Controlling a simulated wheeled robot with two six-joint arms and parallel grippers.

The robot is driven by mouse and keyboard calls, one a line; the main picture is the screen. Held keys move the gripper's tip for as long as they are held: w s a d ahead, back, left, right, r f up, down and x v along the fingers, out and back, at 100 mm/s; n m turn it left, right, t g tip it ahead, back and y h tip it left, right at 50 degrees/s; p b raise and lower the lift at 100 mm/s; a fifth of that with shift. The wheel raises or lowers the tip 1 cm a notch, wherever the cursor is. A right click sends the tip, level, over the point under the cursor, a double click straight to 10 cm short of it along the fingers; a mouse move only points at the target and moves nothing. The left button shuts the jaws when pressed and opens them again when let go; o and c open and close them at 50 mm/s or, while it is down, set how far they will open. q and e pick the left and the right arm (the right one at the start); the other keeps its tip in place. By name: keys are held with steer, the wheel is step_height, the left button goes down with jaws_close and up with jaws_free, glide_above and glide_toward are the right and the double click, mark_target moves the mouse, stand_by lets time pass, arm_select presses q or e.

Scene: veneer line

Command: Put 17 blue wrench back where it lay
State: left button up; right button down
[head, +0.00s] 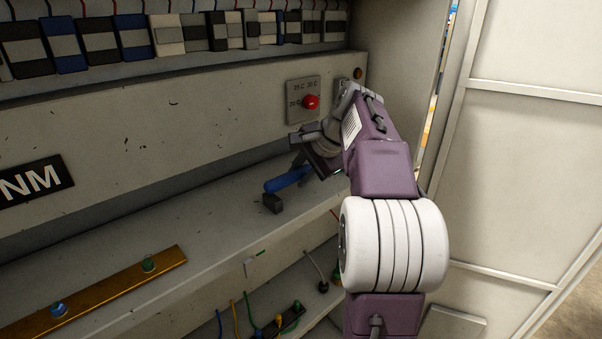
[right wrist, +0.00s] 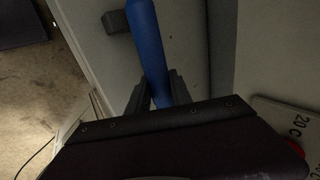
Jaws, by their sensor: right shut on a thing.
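The blue wrench (head: 287,180) shows as a thick blue handle above the grey shelf (head: 225,212), its end pointing left. My right gripper (head: 306,160) is shut on it at the right part of the shelf. In the right wrist view the blue handle (right wrist: 148,38) runs up between the two dark fingers. The part of the wrench behind the gripper is hidden. A small dark block (head: 272,203) sits on the shelf just below the handle's end. I cannot tell whether the handle touches the block or the shelf. My left gripper is not in view.
A panel with a red knob (head: 311,102) is on the wall above the shelf, close to my right gripper. A brass-coloured strip (head: 105,294) with green and blue knobs lies at the lower left. Cables hang below the shelf. A pale panel (head: 530,150) stands at the right.

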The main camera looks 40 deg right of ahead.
steer(key=shift+s+f, duration=0.1)
steer(key=shift+f+b, duration=0.35)
steer(key=shift+f, duration=0.05)
steer(key=c, duration=1.1)
jaws_free()
step_height(320, 180, up, 8)
steer(key=p, duration=0.8)
steer(key=shift+r, duration=0.1)
